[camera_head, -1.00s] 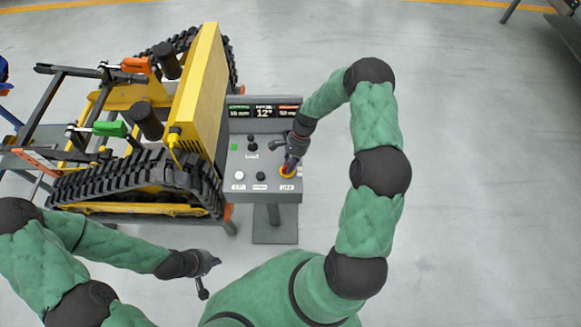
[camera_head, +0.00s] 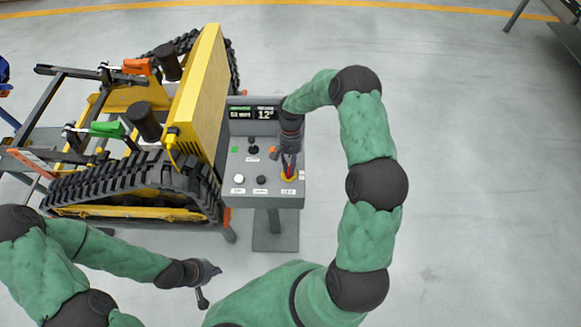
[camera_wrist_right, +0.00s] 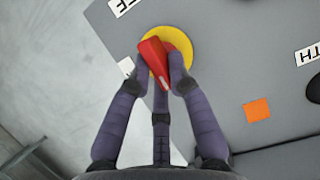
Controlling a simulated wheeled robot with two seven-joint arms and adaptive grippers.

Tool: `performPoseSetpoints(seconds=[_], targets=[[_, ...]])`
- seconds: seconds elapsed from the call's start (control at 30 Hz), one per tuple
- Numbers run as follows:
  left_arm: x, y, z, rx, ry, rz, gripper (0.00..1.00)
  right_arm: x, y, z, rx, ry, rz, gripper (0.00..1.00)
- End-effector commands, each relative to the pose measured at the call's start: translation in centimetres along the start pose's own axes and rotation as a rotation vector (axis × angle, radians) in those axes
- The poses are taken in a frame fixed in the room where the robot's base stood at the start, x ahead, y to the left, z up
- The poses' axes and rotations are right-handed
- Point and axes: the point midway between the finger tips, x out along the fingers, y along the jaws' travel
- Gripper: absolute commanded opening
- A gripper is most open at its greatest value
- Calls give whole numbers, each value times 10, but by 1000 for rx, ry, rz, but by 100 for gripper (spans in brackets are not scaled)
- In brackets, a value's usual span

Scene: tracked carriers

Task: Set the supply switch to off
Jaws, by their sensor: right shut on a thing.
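The supply switch (camera_wrist_right: 153,60) is a red handle on a round yellow plate (camera_wrist_right: 184,52), at the right front of a grey control panel (camera_head: 240,202). In the right wrist view the red handle lies at a slant between my right gripper's fingertips (camera_wrist_right: 160,78), which are shut on it. In the head view my right gripper (camera_head: 289,168) comes down onto the switch from above and hides part of it. The label below the switch reads OFF or similar; it is too small to be sure.
The panel has a display (camera_head: 253,113), black knobs (camera_head: 253,149), a white button (camera_head: 239,179), and green and orange squares. A yellow tracked carrier (camera_head: 198,90) stands close at its left. Open floor lies to the right.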

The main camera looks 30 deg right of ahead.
Motion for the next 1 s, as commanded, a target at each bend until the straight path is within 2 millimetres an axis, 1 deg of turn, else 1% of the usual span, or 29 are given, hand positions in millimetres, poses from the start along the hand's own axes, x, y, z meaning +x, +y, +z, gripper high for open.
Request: performPoseSetpoints(seconds=[0.53, 0.57, 0.6, 0.63, 1.0], targets=[[1, 0, 0, 0, 0, 0, 0, 0, 0, 0, -21, 1, 8, 0], [1, 0, 0, 0, 0, 0, 0, 0, 0, 0, -21, 1, 8, 28], [1, 0, 0, 0, 0, 0, 0, 0, 0, 0, -21, 1, 8, 39], [1, 0, 0, 0, 0, 0, 0, 0, 0, 0, -21, 1, 8, 44], [1, 0, 0, 0, 0, 0, 0, -3, 0, 0, -20, 1, 8, 44]])
